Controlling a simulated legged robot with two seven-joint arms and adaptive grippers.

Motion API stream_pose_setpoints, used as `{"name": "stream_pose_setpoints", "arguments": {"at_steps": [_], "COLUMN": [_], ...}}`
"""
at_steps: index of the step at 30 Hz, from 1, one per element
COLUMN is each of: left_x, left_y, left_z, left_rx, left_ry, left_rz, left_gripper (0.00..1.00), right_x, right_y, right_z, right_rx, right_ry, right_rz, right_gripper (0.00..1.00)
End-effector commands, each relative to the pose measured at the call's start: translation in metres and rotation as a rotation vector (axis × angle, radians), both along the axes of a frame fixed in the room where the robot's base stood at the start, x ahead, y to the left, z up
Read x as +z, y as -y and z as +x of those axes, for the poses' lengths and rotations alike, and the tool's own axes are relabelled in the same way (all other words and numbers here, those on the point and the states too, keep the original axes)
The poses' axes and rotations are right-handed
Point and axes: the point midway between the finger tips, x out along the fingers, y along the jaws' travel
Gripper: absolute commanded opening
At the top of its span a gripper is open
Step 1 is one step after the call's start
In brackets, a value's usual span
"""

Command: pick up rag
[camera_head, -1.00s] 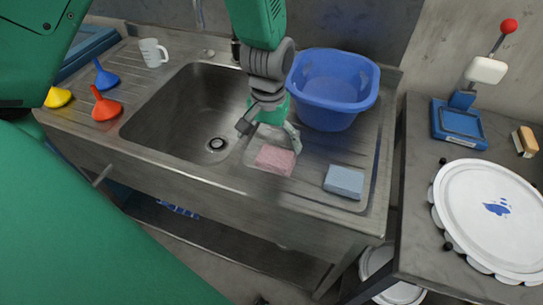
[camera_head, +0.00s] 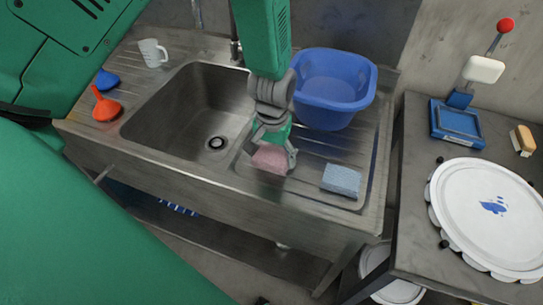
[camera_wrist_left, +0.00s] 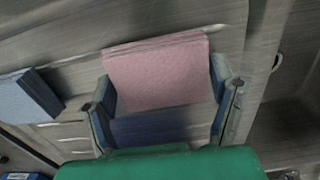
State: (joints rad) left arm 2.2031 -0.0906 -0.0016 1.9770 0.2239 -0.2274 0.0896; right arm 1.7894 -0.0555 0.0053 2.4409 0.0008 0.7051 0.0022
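The rag (camera_head: 270,159) is a folded pink cloth on the sink's ribbed drainboard, right of the basin. It also shows in the left wrist view (camera_wrist_left: 158,72). My left gripper (camera_head: 273,154) is low over the rag, pointing down, and hides part of it. In the left wrist view its two fingers (camera_wrist_left: 163,86) are spread wide, one on either side of the rag. The rag lies between them; I cannot tell whether they touch it. My right gripper is not in view.
The sink basin (camera_head: 190,115) is left. A mug (camera_head: 152,53) and funnels (camera_head: 105,106) stand far left.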

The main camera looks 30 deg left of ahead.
Motion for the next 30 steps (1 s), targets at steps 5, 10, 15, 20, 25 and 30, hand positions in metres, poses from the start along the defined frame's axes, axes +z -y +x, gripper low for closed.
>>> {"name": "stream_pose_setpoints", "arguments": {"at_steps": [5, 10, 15, 20, 25, 30], "left_x": [0.000, 0.003, 0.030, 0.064, 0.090, 0.100], "left_y": [-0.001, -0.005, -0.008, -0.004, -0.002, -0.002], "left_z": [0.000, 0.001, 0.001, 0.002, 0.001, 0.001], "left_rx": [0.000, 0.000, 0.001, 0.001, -0.001, -0.001], "left_ry": [0.000, 0.002, 0.006, 0.006, 0.003, 0.001], "left_rz": [-0.002, -0.006, -0.008, -0.005, -0.001, -0.001], "left_gripper": [0.53, 0.53, 0.53, 0.53, 0.53, 0.53], "right_x": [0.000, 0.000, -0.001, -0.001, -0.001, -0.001], "right_y": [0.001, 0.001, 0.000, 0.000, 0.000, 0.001], "right_z": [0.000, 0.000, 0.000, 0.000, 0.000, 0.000], "right_rx": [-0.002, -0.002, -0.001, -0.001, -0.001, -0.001], "right_ry": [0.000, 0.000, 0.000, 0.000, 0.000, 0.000], "right_rz": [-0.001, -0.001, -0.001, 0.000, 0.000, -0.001], "right_gripper": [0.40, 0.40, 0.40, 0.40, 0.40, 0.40]}}
